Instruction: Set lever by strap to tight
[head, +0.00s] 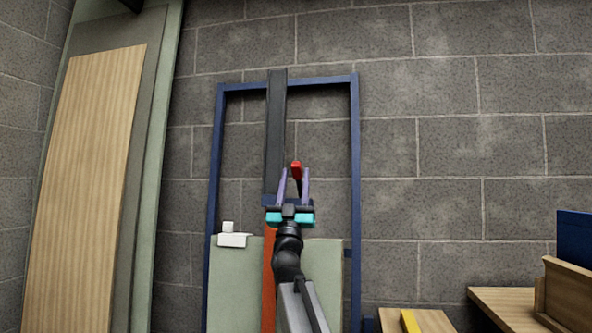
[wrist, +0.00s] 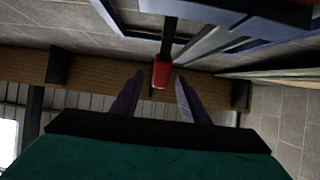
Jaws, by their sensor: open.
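The lever shows as a red grip (head: 296,167) on a dark rod in front of the blue frame in the head view. A dark strap (head: 277,110) runs down the frame just left of it, and an orange band (head: 268,280) continues below. My gripper (head: 293,178) is open, its two purple fingers pointing up just below the red grip. In the wrist view the red grip (wrist: 161,73) lies between the fingertip lines of my gripper (wrist: 160,80), slightly ahead of them. Whether the fingers touch it I cannot tell.
The blue frame (head: 355,150) stands against a grey block wall, with a pale green panel (head: 235,280) in its lower part. A small white block (head: 233,240) sits at the panel's top left. Wooden boards (head: 95,180) lean at left. Wooden furniture (head: 500,305) stands at lower right.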

